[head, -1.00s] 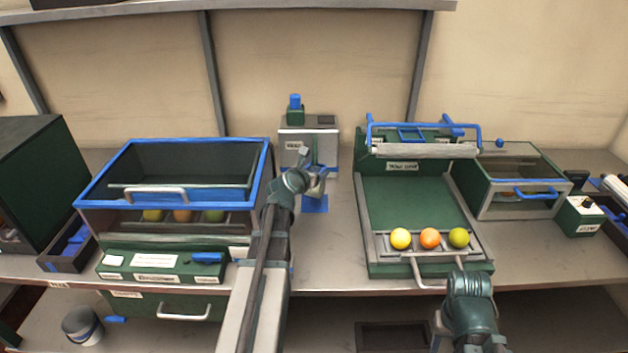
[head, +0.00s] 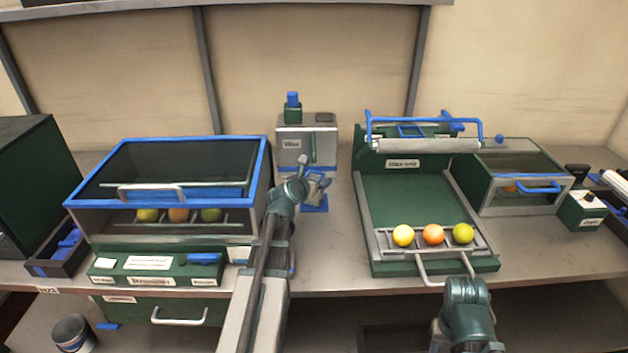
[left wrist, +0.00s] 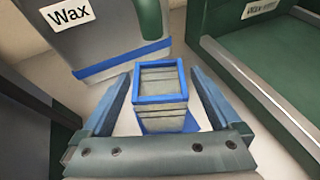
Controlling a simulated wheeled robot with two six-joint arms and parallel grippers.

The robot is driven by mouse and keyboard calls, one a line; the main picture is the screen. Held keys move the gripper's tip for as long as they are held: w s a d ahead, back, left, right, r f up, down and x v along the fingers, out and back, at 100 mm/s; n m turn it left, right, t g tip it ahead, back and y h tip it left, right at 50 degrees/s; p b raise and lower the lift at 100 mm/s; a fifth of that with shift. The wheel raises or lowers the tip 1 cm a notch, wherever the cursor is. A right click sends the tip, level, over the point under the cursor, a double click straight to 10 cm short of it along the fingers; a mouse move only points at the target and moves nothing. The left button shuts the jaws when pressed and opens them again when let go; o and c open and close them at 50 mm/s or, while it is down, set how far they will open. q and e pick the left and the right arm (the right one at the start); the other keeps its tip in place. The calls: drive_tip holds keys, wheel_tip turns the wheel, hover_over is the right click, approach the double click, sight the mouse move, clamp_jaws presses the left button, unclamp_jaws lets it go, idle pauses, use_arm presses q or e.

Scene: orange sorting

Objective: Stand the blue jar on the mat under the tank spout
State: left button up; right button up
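The jar (left wrist: 161,90), a square grey container with a blue rim, stands upright in the left wrist view, between the fingers of my left gripper (left wrist: 165,98). The gripper is open, with a gap on each side of the jar. The blue mat (left wrist: 193,123) shows at the jar's foot, and the jar appears to stand on it. In the head view the mat (head: 315,209) lies before the wax tank (head: 293,142), and my left gripper (head: 316,181) largely hides the jar. The green spout (left wrist: 152,18) is just behind the jar. My right gripper's fingers are not visible.
A green press (head: 410,195) with several fruits stands right of the mat. A blue-rimmed case (head: 262,170) stands left. A grey canister (head: 72,333) is on the lower shelf. Bare counter (head: 340,235) lies before the mat.

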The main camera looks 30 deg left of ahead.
use_arm(q)
drive_tip(key=shift+r, duration=0.15)
drive_tip(key=shift+s+r, duration=0.1)
drive_tip(key=shift+s, duration=0.05)
drive_tip(key=p+v, duration=0.3)
drive_tip(key=v, duration=0.4)
drive_tip(key=shift+s, duration=0.15)
idle(0.4)
